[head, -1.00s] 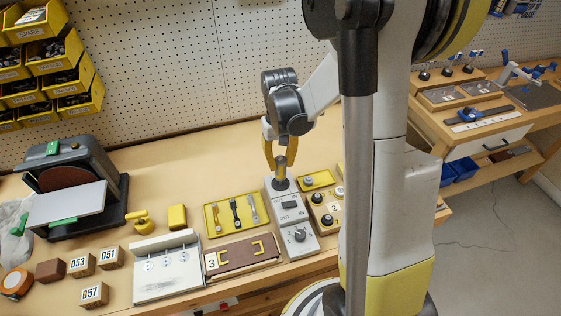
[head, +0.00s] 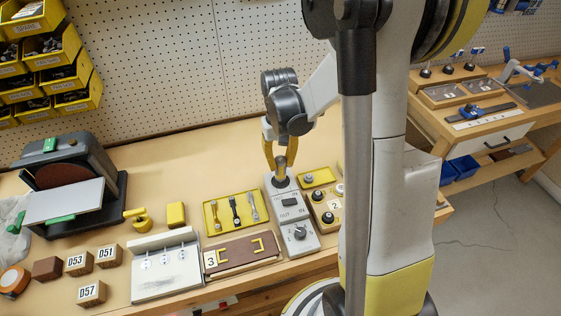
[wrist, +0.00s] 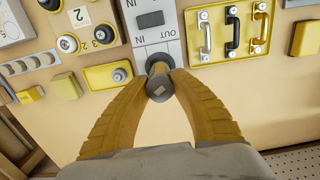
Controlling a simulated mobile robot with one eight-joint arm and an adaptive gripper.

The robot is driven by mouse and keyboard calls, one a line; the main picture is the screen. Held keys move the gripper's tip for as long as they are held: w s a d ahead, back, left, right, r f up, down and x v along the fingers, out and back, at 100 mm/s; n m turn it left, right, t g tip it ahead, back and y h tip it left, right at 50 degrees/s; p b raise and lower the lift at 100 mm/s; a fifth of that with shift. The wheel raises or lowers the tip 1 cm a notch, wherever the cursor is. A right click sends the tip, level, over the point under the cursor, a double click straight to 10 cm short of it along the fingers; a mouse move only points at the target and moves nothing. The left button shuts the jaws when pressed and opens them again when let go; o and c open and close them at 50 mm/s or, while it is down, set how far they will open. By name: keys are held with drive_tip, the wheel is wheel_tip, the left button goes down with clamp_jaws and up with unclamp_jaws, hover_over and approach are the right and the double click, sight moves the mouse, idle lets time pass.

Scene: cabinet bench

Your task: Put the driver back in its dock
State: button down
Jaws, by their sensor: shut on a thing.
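In the wrist view, both yellow fingers (wrist: 160,92) press on either side of the driver's round end (wrist: 160,89). The dock (head: 301,231) is a light grey box with IN and OUT labels, a dark switch and a dial. The driver's lower end is at the dark round socket (head: 281,183) at the dock's back end. The wrist view shows the dock (wrist: 171,35) beyond the driver. How deep the driver sits is hidden.
A yellow tray (head: 232,211) with several handles lies left of the dock. A box with knobs (head: 325,217) stands close on its right. A brown board (head: 240,255) marked 3 lies at front left. The bench behind the dock is clear.

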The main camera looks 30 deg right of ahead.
drive_tip(key=shift+f+b, duration=1.45)
drive_tip(key=shift+f, duration=0.1)
idle(1.4)
drive_tip(key=c, duration=0.9)
unclamp_jaws()
drive_tip(key=shift+o, duration=0.2)
drive_tip(key=shift+r, duration=0.15)
drive_tip(key=shift+r+p, duration=2.55)
drive_tip(key=shift+r, duration=0.9)
